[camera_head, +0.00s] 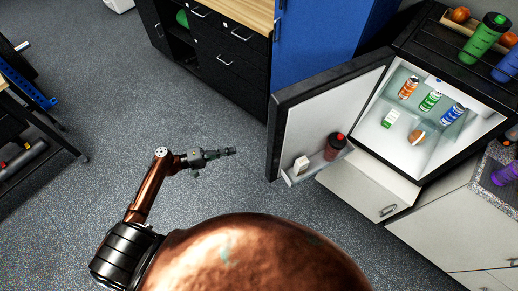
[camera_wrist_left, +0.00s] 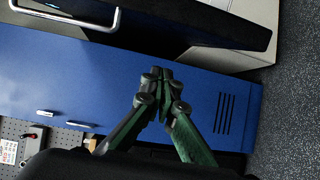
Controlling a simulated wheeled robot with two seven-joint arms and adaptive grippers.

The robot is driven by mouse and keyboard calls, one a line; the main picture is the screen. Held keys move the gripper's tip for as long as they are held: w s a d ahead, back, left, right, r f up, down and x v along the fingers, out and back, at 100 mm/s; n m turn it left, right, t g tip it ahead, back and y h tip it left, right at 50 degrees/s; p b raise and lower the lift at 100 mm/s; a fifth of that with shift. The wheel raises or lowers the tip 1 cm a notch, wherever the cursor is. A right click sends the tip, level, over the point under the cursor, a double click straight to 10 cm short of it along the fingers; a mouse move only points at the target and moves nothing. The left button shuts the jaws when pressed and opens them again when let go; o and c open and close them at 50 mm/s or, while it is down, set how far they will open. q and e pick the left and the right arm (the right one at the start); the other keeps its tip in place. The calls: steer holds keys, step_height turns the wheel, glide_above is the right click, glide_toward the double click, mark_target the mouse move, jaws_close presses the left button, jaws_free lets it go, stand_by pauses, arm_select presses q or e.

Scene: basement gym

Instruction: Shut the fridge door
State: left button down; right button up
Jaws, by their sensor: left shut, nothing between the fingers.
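The small black fridge (camera_head: 462,160) stands at the right in the head view. Its door (camera_head: 312,112) is wide open, with its white inner side facing the room. The door shelf holds a dark bottle with a red cap (camera_head: 334,146) and a small white carton (camera_head: 301,165). In the left wrist view the door's dark outer side (camera_wrist_left: 215,22) shows at the top, with what looks like its pale handle (camera_wrist_left: 70,20). My left gripper (camera_head: 234,151) is shut and empty, left of the door's free edge and apart from it. It also shows in the left wrist view (camera_wrist_left: 157,72). My right gripper is not in view.
Cans (camera_head: 431,101) and other food stand inside the fridge. Bottles (camera_head: 484,37) stand on top. A blue locker (camera_head: 315,40) and a black drawer cabinet (camera_head: 232,62) stand behind the door. Grey floor (camera_head: 90,110) left of the door is clear.

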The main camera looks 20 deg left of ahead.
arm_select(q)
steer(key=w+d+r, duration=0.1)
steer(key=d, duration=0.5)
steer(key=w+d+r+h+p, duration=0.1)
steer(key=w+d+r, duration=0.1)
steer(key=d, duration=0.4)
steer(key=shift+w+r, duration=0.15)
steer(key=shift+w, duration=0.15)
